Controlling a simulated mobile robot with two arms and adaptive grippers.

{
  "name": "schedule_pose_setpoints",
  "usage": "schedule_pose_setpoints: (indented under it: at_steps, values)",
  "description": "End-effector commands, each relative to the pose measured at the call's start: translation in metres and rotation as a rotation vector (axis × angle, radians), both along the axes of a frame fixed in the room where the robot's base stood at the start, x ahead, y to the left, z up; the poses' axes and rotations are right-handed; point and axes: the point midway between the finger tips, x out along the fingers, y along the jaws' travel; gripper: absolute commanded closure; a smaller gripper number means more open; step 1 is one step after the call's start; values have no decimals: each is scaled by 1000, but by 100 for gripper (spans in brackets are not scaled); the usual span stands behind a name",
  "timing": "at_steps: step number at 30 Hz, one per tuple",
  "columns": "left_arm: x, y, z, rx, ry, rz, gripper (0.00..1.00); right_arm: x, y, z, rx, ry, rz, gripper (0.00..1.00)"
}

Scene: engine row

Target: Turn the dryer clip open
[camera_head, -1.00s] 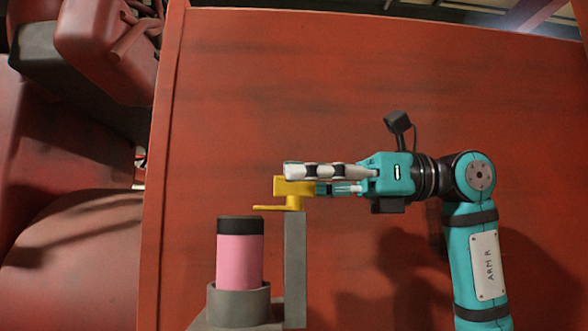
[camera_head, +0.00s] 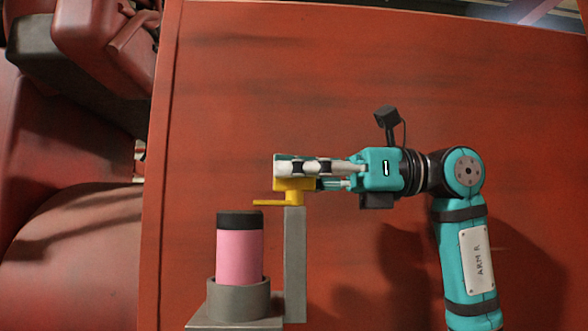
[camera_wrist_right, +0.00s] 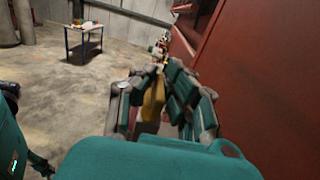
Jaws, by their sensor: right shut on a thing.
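The yellow dryer clip (camera_head: 292,195) sits on top of a grey post (camera_head: 295,262) in the head view. Its flat lower arm points left, above the black top of a pink cylinder (camera_head: 239,255). The cylinder stands upright in a grey cup (camera_head: 239,299) beside the post. My right gripper (camera_head: 287,172) reaches in from the right and is shut on the clip's raised upper part, partly hiding it. In the right wrist view the yellow clip (camera_wrist_right: 152,100) shows between the fingers. My left gripper is not in view.
A large red panel (camera_head: 400,70) fills the background close behind the post. Dark red machinery (camera_head: 105,40) stands at the left. In the right wrist view a small table (camera_wrist_right: 84,40) stands far off on open concrete floor.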

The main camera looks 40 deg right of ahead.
Motion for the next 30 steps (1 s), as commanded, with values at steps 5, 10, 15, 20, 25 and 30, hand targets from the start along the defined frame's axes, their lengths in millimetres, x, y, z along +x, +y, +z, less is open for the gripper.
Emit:
schedule_pose_setpoints:
  at_steps: [5, 10, 15, 20, 25, 30]
  values:
    - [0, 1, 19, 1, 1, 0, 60, 2, 0, 4, 1, 10, 153, 100]
    - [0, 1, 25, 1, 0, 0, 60, 1, 0, 1, 1, 4, 242, 100]
    - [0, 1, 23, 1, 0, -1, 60, 0, 0, 0, 1, 2, 245, 100]
    - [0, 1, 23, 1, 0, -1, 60, 0, 0, 0, 1, 2, 244, 83]
    - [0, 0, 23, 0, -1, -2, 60, 0, 0, 0, 1, 2, 244, 68]
    - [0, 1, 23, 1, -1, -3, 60, 0, 0, 0, 0, 1, 243, 68]
